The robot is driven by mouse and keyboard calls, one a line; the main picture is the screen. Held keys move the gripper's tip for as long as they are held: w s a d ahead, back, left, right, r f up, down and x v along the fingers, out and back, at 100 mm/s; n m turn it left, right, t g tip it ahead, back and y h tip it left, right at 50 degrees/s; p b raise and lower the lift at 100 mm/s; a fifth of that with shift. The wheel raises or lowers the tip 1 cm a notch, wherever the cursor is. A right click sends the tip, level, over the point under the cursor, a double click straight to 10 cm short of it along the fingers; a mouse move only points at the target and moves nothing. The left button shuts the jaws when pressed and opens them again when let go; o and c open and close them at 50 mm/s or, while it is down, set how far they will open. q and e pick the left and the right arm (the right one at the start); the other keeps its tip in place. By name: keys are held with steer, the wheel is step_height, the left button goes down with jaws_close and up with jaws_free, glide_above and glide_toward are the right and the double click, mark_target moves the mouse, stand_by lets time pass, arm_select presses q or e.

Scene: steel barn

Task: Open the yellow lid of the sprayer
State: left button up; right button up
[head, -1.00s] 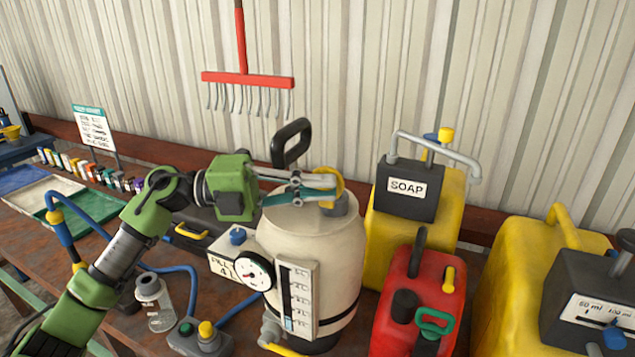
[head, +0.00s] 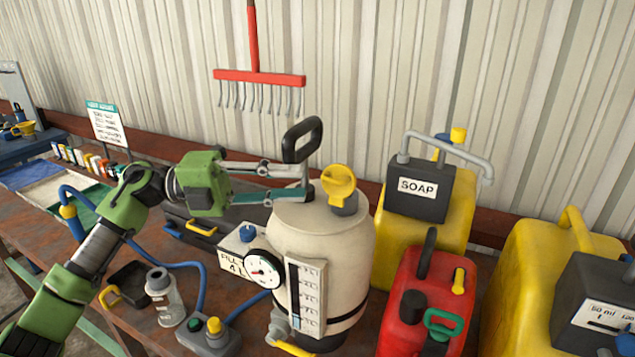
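The sprayer (head: 322,240) is a cream tank on the bench with a black handle, a gauge and a level scale. Its yellow lid (head: 339,181) stands tilted up above the grey neck (head: 346,207) at the top of the tank, its round face turned toward me. My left gripper (head: 308,182) reaches in from the left over the tank top. Its two fingers are apart with nothing between them, and the tips end just left of the lid, with a small gap. My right gripper is out of view.
A yellow soap container (head: 452,220), a red can (head: 405,328) and another yellow container (head: 520,262) stand close on the right. A corrugated wall is behind.

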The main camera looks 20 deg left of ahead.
arm_select(q)
steer(key=v, duration=0.5)
steer(key=shift+a+r, duration=0.1)
stand_by(0.4)
